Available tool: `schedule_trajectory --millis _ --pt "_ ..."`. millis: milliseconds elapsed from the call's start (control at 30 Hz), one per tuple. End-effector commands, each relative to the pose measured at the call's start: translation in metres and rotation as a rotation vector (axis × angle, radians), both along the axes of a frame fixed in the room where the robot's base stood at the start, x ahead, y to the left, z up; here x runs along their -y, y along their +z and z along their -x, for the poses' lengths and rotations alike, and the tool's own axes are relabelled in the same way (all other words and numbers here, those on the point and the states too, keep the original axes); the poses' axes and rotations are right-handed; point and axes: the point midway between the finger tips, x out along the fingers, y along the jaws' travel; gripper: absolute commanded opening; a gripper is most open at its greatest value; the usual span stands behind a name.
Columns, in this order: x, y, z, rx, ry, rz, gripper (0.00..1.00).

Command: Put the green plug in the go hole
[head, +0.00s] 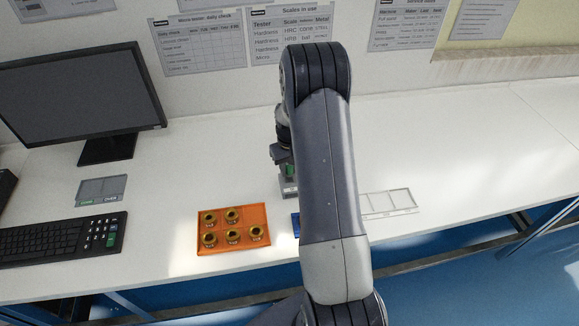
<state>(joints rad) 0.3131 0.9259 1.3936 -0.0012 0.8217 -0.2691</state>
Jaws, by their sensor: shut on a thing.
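My gripper (283,160) is at the left side of my arm, pointing down and partly hidden by the arm. It is shut on the green plug (289,170), a small green piece showing just below the fingers. A small grey block (289,189) stands on the white bench directly below the plug. At this size I cannot tell whether the plug touches the block or is in a hole, and I cannot make out the go hole.
An orange tray (205,246) with several brass-coloured rings lies left of the block. A blue item (296,225) is mostly hidden by my arm. A pale divided tray (390,213) lies right. A grey two-part tray (101,184), keyboard (50,241) and monitor (80,95) are left.

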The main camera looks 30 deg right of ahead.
Motion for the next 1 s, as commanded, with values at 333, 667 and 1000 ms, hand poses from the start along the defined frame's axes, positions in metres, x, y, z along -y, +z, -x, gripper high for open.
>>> schedule_trajectory --millis 333,667,1000 --pt "0.000 -0.007 0.000 0.000 0.000 0.000 0.03" --pt "0.000 -0.017 0.000 0.000 0.000 0.000 0.03" --pt "0.000 -0.028 0.000 0.000 0.000 0.000 0.03"
